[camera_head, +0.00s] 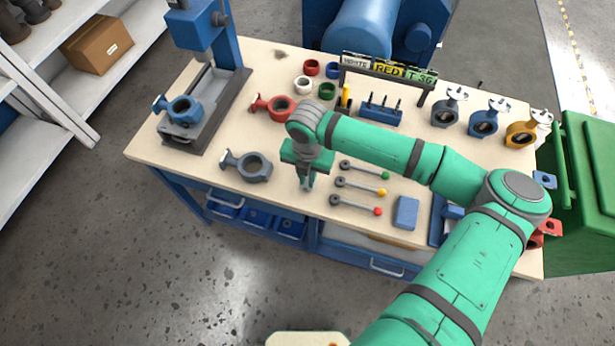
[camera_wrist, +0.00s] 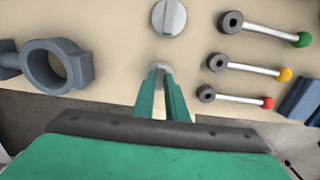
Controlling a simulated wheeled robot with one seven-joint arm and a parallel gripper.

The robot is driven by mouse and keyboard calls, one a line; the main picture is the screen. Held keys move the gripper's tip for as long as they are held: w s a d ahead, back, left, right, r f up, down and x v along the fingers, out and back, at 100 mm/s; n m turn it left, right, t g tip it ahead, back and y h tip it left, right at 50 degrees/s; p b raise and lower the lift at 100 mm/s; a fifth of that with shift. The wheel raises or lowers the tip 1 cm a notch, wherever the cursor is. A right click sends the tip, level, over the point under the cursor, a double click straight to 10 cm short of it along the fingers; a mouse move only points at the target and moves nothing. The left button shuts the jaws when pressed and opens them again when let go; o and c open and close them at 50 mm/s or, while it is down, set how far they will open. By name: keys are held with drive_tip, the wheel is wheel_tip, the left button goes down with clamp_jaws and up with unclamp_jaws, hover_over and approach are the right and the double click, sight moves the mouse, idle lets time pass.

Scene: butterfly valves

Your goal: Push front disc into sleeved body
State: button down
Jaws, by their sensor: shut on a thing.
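My gripper (camera_head: 307,184) points down over the front middle of the bench. In the wrist view its fingers (camera_wrist: 162,78) are shut on a small pale grey piece, likely the front disc (camera_wrist: 161,69), seen edge-on. Another grey round disc (camera_wrist: 169,18) lies flat on the bench beyond the fingertips. A grey ring-shaped valve body (camera_head: 252,166) lies left of my gripper; it also shows in the wrist view (camera_wrist: 57,66). A blue body (camera_head: 181,110) sits on the press and a red body (camera_head: 279,107) lies farther back. I cannot tell which body is sleeved.
Three levers with green, yellow and red knobs (camera_wrist: 268,103) lie to the right. A blue block (camera_head: 406,212) lies beyond them. The blue press (camera_head: 205,30) stands at the left. Several sleeves and finished valves (camera_head: 484,120) stand toward the back. Bare bench lies between grey body and gripper.

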drive_tip(key=shift+s+a+f, duration=0.15)
drive_tip(key=shift+s+a, duration=0.05)
drive_tip(key=shift+w+d+r, duration=0.1)
drive_tip(key=shift+w+r, duration=0.05)
drive_tip(key=shift+r, duration=1.35)
drive_tip(key=shift+r, duration=0.1)
